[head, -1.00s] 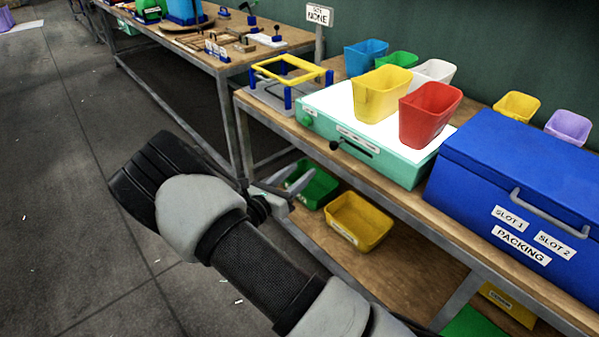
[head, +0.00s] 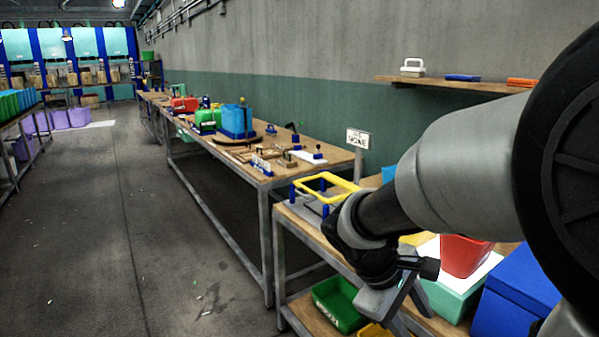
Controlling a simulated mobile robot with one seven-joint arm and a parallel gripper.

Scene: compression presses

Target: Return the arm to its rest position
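My arm reaches in from the right edge of the head view, large in the foreground, and bends down at the wrist. My gripper (head: 410,318) hangs at the lower right, in front of the near bench (head: 287,225). Its fingers look spread apart, with nothing seen between them; their tips are partly hard to make out. A green bin (head: 338,305) on the bench's lower shelf is just left of the gripper. A red bin (head: 462,257) on the teal box (head: 447,298) is right of it. The arm hides much of the bench top.
A yellow frame on blue posts (head: 325,188) stands at the near bench's left end, close behind my wrist. A blue box (head: 515,295) is at lower right. A longer bench (head: 215,147) with fixtures runs back. A wall shelf (head: 450,84) is at upper right. The floor (head: 130,230) at left is clear.

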